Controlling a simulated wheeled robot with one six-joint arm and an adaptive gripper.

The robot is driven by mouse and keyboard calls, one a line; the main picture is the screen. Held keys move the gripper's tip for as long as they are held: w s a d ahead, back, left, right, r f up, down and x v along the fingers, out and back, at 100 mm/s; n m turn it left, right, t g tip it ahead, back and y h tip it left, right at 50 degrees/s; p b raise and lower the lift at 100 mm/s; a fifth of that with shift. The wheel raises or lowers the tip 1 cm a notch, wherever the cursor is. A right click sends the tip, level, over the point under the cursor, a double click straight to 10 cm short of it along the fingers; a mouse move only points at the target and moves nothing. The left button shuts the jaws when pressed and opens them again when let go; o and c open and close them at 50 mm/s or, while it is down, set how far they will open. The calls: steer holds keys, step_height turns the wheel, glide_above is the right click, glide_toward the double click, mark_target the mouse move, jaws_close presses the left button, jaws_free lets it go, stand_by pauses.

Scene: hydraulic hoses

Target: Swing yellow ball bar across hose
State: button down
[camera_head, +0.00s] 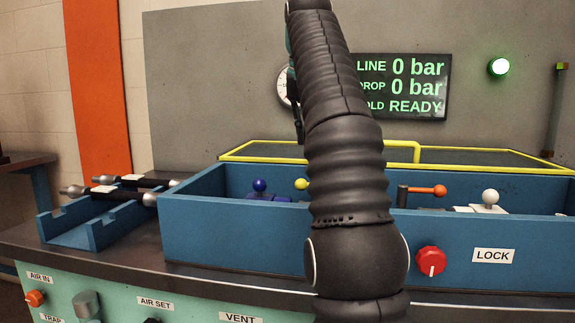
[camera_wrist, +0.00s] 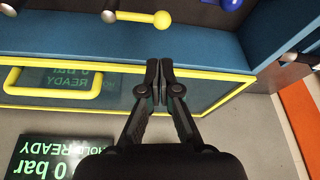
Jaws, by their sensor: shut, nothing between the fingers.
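The yellow ball (camera_head: 301,184) stands inside the blue trough, with its bar hidden behind my arm. My gripper (camera_wrist: 160,72) is shut and empty. Its tips appear over the yellow frame edge, below the ball in the picture and apart from it. In the head view my arm mostly hides the gripper. Dark hoses with silver ends (camera_head: 103,179) rest in a blue cradle at left. I cannot make out a hose under the yellow ball's bar.
The blue trough (camera_head: 230,235) also holds a blue ball (camera_head: 259,186), an orange ball bar (camera_head: 425,190) and a white ball (camera_head: 490,197). A yellow-framed guard (camera_head: 470,153) lies behind. The display (camera_head: 405,88) reads 0 bar and READY. A green lamp (camera_head: 499,67) glows. A red knob (camera_head: 431,261) is beside LOCK.

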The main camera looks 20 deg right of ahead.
steer(key=shift+w+x, duration=0.25)
steer(key=shift+x, duration=1)
steer(key=shift+b+x, duration=0.9)
steer(key=shift+x, duration=2.85)
steer(key=shift+a, duration=0.15)
